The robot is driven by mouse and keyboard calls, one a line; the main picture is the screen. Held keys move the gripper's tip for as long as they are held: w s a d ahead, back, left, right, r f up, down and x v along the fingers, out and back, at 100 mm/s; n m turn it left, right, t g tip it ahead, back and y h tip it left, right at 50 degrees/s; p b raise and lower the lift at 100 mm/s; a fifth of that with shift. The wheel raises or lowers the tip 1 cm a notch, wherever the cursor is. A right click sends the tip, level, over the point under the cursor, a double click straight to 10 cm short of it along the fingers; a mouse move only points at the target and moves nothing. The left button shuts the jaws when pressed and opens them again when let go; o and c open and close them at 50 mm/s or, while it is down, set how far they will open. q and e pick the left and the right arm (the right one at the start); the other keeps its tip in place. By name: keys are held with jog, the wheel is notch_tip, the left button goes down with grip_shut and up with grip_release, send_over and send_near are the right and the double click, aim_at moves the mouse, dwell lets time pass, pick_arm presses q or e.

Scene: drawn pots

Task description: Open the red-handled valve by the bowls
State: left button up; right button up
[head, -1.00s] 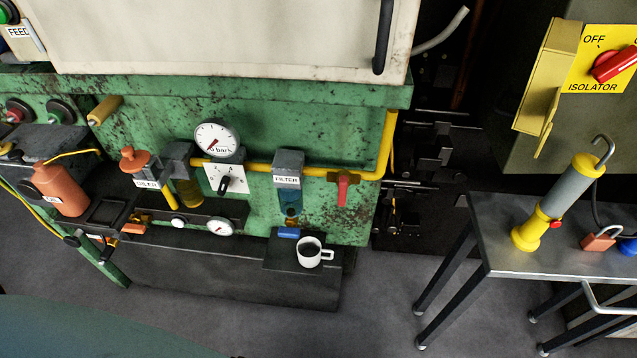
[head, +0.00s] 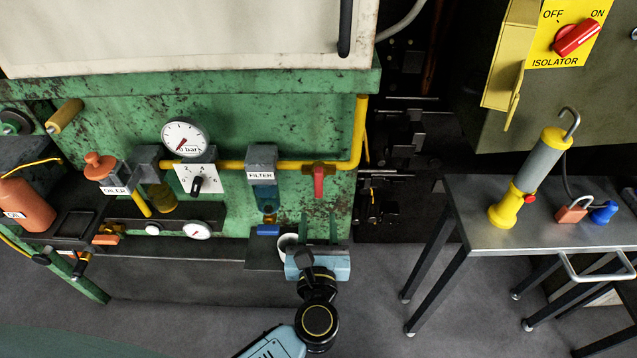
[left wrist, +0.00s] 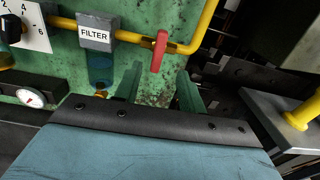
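The valve's red handle (head: 319,180) hangs straight down, crosswise to the yellow pipe (head: 342,163), right of the filter and its blue bowl (head: 266,199). The oiler with its amber bowl (head: 162,198) is further left. In the left wrist view the red handle (left wrist: 159,50) is ahead, right of the filter's blue bowl (left wrist: 100,68). My left gripper (head: 319,218) is below the handle, its two fingers apart and pointing towards the green panel. In the left wrist view the open gripper (left wrist: 159,78) has nothing between its fingers; the handle's lower end shows above that gap. My right gripper is not in view.
A white mug (head: 286,242) on the dark ledge is partly hidden by my left gripper. A gauge (head: 185,138) and selector plate (head: 197,178) are left of the filter. A yellow isolator panel (head: 565,35) is upper right.

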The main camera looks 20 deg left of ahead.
aim_at(318, 183)
pick_arm(q)
jog(key=x, duration=1.1)
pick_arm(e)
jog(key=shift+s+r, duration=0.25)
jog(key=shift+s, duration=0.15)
pick_arm(q)
grip_shut()
